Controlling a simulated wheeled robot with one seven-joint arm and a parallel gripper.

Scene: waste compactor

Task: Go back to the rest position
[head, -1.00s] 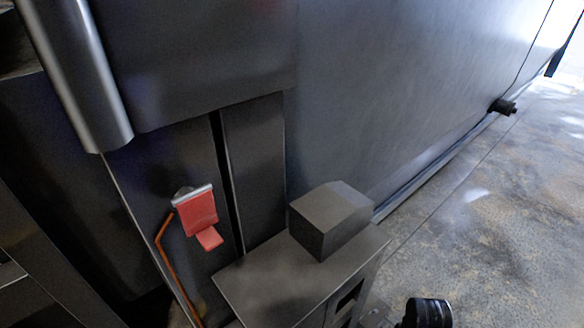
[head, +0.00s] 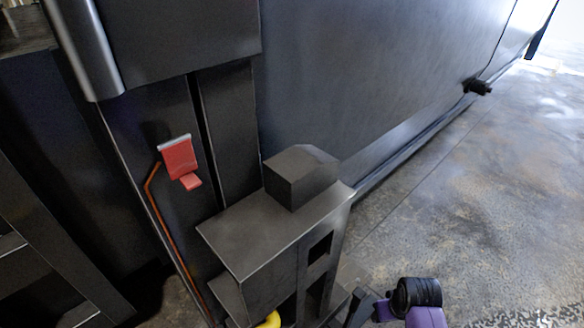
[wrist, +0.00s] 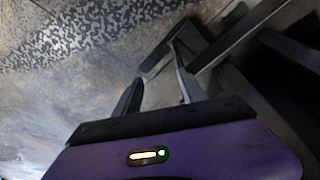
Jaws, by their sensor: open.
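My gripper (wrist: 160,90) is open in the wrist view, with its two dark fingers apart and nothing between them. Its purple body fills the bottom of that view. Bare floor lies beyond the left finger, and dark metal bars stand beyond the right one. In the head view, part of my purple and black arm shows at the bottom right, low beside the dark metal stand (head: 245,235). The fingertips are not clear there.
A dark compactor wall (head: 370,80) runs toward the back right. A red latch (head: 179,159) and an orange pipe (head: 163,225) are on its left part. A dark block (head: 300,178) sits on the stand. A yellow object (head: 268,320) shows low down. The floor (head: 480,190) at right is open.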

